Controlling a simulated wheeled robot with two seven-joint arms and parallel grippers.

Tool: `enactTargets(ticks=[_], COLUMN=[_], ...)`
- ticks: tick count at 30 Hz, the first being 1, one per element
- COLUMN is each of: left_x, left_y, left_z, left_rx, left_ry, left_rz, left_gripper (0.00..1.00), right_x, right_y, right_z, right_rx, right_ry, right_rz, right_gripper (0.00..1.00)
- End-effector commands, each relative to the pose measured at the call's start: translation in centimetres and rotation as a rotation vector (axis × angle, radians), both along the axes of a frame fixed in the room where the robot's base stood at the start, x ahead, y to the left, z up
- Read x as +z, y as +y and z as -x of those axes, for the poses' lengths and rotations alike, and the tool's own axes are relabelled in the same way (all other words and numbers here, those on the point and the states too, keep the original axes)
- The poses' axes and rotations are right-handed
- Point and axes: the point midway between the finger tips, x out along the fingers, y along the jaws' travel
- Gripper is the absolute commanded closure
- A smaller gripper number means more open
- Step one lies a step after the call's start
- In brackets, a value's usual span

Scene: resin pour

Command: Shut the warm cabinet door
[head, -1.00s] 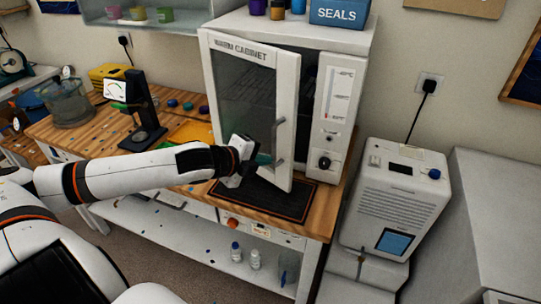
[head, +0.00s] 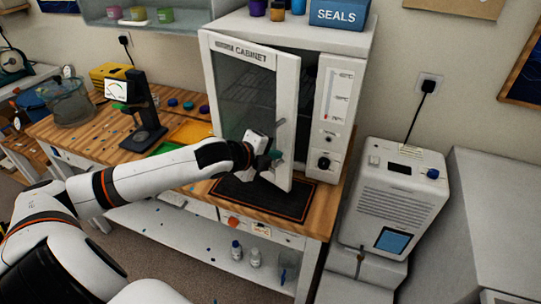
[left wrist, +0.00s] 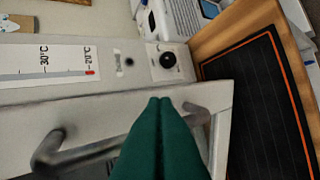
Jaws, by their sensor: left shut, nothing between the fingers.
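The warm cabinet (head: 338,120) stands on the wooden bench, a white box with a control panel on its right. Its glazed white door (head: 288,100) is partly open, with a narrow gap beside the panel. A grey bar handle (head: 279,140) runs down the door's right side; it also shows in the left wrist view (left wrist: 48,150). My left gripper (head: 276,156) is shut and empty, at the lower part of the handle in front of the door. Its green fingers (left wrist: 160,140) lie over the door frame in the left wrist view; I cannot tell whether they touch. My right gripper is not in view.
A black mat with an orange border (head: 262,198) lies on the bench below the door. A balance-like instrument (head: 140,110) stands to the left. Pots and a blue SEALS box (head: 340,12) sit on the cabinet.

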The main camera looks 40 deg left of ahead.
Motion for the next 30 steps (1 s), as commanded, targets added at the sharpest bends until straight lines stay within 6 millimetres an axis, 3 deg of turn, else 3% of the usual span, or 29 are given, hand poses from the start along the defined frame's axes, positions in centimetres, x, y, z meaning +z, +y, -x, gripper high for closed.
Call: enactTargets(ticks=[16,21,30], left_x=[0.3,0.2,0.2], left_y=[-1.8,-1.9,-1.9], left_z=[-9.9,-11.0,-11.0], left_rx=[0.289,0.328,0.329], left_ry=[-0.002,-0.001,-0.001], left_rz=[0.003,0.001,0.0], left_gripper=[1.0,1.0,1.0], right_x=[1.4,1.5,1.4], right_y=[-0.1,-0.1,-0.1], right_z=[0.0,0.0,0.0], right_rx=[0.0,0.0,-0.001], right_ry=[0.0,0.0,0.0], right_rz=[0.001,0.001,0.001], right_gripper=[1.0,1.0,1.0])
